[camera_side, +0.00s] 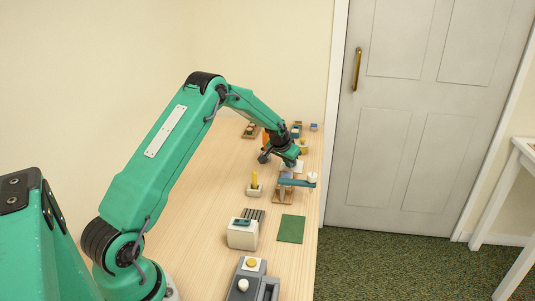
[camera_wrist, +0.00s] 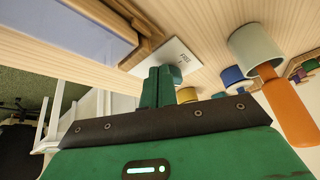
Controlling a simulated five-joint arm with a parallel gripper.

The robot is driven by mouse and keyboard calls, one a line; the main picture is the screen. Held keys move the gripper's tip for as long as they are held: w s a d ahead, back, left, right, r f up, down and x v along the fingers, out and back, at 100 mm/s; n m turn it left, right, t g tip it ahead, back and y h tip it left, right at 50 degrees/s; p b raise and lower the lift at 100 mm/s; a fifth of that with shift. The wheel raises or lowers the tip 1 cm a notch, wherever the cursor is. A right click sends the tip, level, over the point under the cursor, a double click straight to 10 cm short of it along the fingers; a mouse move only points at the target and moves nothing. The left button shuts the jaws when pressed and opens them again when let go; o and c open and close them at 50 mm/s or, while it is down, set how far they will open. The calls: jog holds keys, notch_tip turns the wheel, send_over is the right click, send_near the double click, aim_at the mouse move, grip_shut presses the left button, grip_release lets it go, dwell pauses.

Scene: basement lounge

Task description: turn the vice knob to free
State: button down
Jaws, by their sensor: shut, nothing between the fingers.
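My gripper (camera_side: 291,163) is over the far part of the table, just beyond a wooden-based fixture (camera_side: 283,197) with a blue-teal bar (camera_side: 297,182) and a white knob (camera_side: 312,177). This looks like the vice, but I cannot be sure. In the wrist view the green fingers (camera_wrist: 161,86) are shut together and empty, in front of a white card (camera_wrist: 161,58) with small lettering I cannot read for certain. A lavender block with a wooden edge (camera_wrist: 98,48) fills the upper left there. No knob is clear in the wrist view.
A grey cup-like part with an orange rod (camera_wrist: 285,108) is close at the right of the wrist view; blue (camera_wrist: 232,78) and yellow (camera_wrist: 187,95) pieces stand nearby. Nearer are a yellow peg holder (camera_side: 254,188), a white box (camera_side: 242,234), a green mat (camera_side: 291,229) and a grey device (camera_side: 240,289).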

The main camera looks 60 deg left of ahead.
jog(key=shift+s+d, duration=0.2)
jog(key=shift+s, duration=0.05)
jog(key=shift+r, duration=0.15)
jog(key=shift+r, duration=2.85)
jog(key=a, duration=0.2)
jog(key=a+r, duration=0.1)
jog(key=shift+s, duration=0.25)
jog(key=shift+f, duration=0.2)
jog(key=shift+d+f, duration=0.1)
jog(key=shift+f, duration=3.2)
jog(key=shift+w, duration=0.25)
